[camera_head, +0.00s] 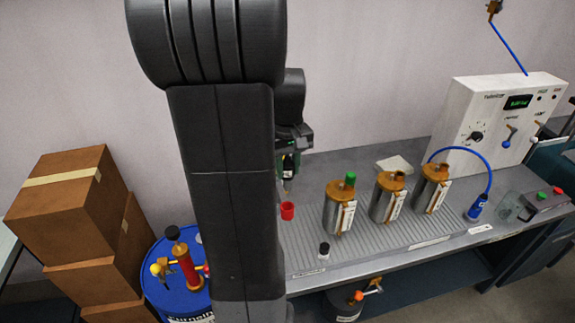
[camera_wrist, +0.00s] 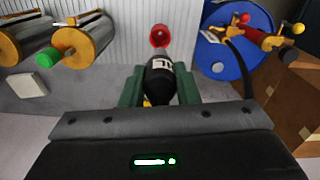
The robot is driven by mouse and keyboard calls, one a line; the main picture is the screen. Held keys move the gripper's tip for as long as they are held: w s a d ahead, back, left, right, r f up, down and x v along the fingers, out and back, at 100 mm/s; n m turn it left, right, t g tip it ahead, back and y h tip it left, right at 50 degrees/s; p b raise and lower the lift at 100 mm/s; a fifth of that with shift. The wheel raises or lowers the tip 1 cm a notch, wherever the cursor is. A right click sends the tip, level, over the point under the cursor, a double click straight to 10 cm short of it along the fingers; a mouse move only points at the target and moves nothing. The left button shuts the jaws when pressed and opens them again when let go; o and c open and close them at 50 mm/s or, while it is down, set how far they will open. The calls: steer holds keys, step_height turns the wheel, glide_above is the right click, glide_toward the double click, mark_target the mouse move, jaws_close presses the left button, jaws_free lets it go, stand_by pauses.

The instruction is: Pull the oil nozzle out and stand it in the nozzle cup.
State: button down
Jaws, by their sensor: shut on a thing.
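My gripper (camera_head: 290,166) is up over the left part of the bench, partly hidden behind my arm. In the wrist view its green fingers (camera_wrist: 160,88) are shut on the black oil nozzle (camera_wrist: 161,80), which has a white label. A brassy tip shows below the fingers in the head view. The red nozzle cup (camera_head: 287,211) stands on the ribbed bench mat at the left, below the gripper. The cup also shows just beyond the nozzle in the wrist view (camera_wrist: 160,34). The nozzle appears above the cup and apart from it.
Several metal cylinders with brass tops, one green-capped (camera_head: 340,210), stand right of the cup. A blue drum (camera_head: 160,268) with a red pump and brown boxes (camera_head: 65,195) are at left. A white control box (camera_head: 495,120) stands at right.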

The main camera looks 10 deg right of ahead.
mark_target(288, 183)
steer(key=shift+f+b, duration=1.75)
steer(key=shift+f, duration=0.95)
steer(key=shift+f+b, duration=1.45)
steer(key=shift+f, duration=0.9)
steer(key=c, duration=1)
jaws_free()
steer(key=shift+c, duration=0.2)
step_height(288, 183, up, 14)
steer(key=shift+f, duration=0.1)
